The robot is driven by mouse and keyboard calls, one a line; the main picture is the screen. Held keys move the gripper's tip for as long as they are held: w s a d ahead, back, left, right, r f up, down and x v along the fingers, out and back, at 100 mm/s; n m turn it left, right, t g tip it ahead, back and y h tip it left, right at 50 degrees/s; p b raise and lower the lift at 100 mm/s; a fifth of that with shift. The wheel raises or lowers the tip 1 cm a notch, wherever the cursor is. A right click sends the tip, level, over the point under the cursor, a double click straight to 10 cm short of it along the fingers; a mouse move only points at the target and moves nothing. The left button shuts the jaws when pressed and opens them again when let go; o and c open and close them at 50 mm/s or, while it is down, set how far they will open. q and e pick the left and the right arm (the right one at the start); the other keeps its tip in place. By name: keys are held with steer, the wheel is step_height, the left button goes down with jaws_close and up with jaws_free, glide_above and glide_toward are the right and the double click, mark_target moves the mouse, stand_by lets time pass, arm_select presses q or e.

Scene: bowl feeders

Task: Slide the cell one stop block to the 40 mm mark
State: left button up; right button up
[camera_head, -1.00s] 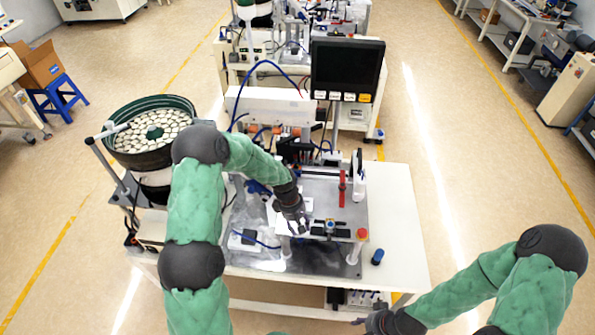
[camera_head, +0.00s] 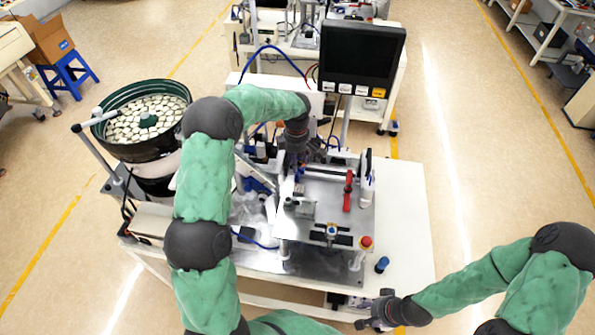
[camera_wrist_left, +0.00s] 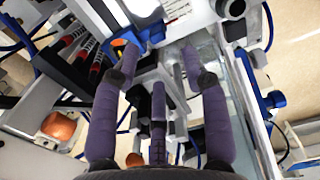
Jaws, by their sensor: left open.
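My left gripper (camera_head: 302,160) is at the back edge of the metal work plate (camera_head: 280,232), beside the machine's dark parts. In the left wrist view its purple fingers (camera_wrist_left: 160,66) are spread apart. Between and beyond them are grey metal parts and a blue bracket (camera_wrist_left: 140,38). I cannot tell which part is the cell one stop block, and no 40 mm mark is readable. A small grey block (camera_head: 305,209) sits on the raised plate in front of the left gripper. My right gripper (camera_head: 378,312) is low at the table's front right; its fingers are too small to judge.
A red handle (camera_head: 348,190) stands on the plate to the right of the left gripper. A monitor (camera_head: 362,55) stands behind. A bowl feeder (camera_head: 108,128) is at the left. A red button (camera_head: 366,242) and a blue cap (camera_head: 382,264) are at front right. The white tabletop's right side (camera_head: 402,215) is clear.

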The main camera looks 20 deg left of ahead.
mark_target(297, 173)
arm_select(q)
steer(key=f, duration=0.5)
steer(key=f+p, duration=0.1)
steer(key=f, duration=0.1)
steer(key=shift+w+f, duration=0.25)
steer(key=shift+f, duration=0.05)
steer(key=shift+r, duration=0.1)
jaws_close()
